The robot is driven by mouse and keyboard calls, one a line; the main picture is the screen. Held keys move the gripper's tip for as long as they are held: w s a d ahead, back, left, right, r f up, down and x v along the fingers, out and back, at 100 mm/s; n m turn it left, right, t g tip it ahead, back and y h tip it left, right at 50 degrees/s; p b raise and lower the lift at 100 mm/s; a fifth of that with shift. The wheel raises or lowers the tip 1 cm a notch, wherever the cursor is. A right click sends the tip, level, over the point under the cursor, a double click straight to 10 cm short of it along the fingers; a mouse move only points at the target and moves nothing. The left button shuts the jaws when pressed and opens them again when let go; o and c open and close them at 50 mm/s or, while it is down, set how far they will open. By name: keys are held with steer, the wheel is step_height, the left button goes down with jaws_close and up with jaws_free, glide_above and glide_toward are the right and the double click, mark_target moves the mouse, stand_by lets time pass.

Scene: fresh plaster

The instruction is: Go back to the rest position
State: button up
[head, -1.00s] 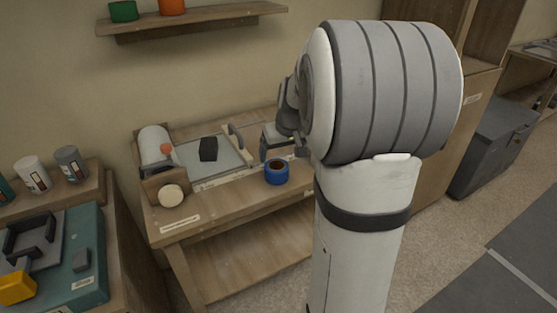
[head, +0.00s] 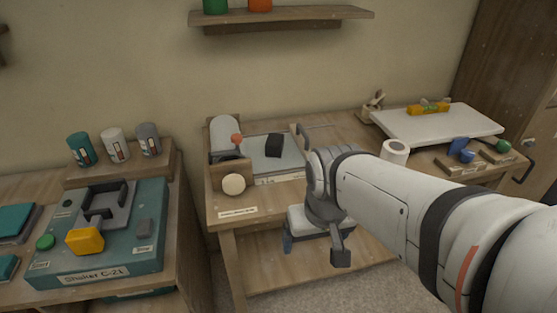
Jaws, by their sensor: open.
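My gripper (head: 314,256) shows in the head view in front of the middle bench, pointing down. Its two dark fingers are spread apart with nothing between them. My white arm reaches in from the lower right and hides part of the bench behind it.
The middle wooden bench (head: 237,217) holds a grey board with a black block (head: 274,145). A teal shaker (head: 140,254) stands on the left bench, with several cans behind it. A white board (head: 440,125) lies at the right. A wall shelf (head: 290,17) is above.

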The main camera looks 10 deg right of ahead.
step_height(320, 180, up, 5)
steer(key=p, duration=0.4)
steer(key=shift+s+r+p, duration=0.1)
steer(key=shift+p, duration=0.3)
stand_by(0.4)
